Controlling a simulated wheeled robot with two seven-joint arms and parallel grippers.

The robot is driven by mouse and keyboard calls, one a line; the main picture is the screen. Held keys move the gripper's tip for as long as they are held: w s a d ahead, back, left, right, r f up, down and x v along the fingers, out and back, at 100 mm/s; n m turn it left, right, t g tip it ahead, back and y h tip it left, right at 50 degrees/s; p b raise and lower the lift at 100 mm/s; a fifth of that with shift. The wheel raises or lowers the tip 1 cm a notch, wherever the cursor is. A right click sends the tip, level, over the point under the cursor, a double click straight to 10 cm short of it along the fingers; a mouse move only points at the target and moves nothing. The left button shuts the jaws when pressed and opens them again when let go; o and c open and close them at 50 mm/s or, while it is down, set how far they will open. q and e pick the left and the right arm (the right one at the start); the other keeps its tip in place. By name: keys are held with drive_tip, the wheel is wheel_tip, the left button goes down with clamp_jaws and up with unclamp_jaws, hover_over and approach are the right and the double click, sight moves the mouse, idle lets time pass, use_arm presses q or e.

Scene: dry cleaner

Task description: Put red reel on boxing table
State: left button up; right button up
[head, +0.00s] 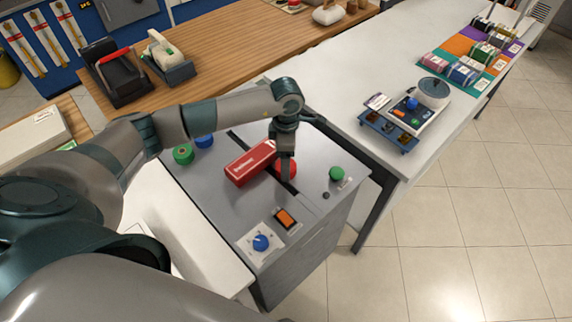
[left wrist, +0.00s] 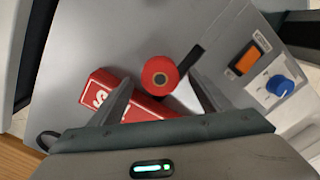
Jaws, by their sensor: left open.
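The red reel (head: 289,166) stands on the grey machine top, partly hidden by my left gripper (head: 287,178) in the head view. A red box with white lettering (head: 247,163) lies beside the reel. A wooden-topped table (head: 215,55) at the back, bearing tape dispensers, may be the boxing table. My right gripper is out of view.
A green reel (head: 183,154) and a blue one (head: 204,140) are at the machine's far left. A green knob (head: 336,174), an orange switch (head: 286,218) and a blue dial (head: 261,242) are on its top. A white counter (head: 345,75) with a scale (head: 425,105) stands right.

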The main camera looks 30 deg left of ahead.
use_arm(q)
drive_tip(key=shift+f, duration=0.55)
drive_tip(key=c, duration=1.3)
drive_tip(key=shift+o, duration=0.2)
drive_tip(key=shift+r, duration=0.1)
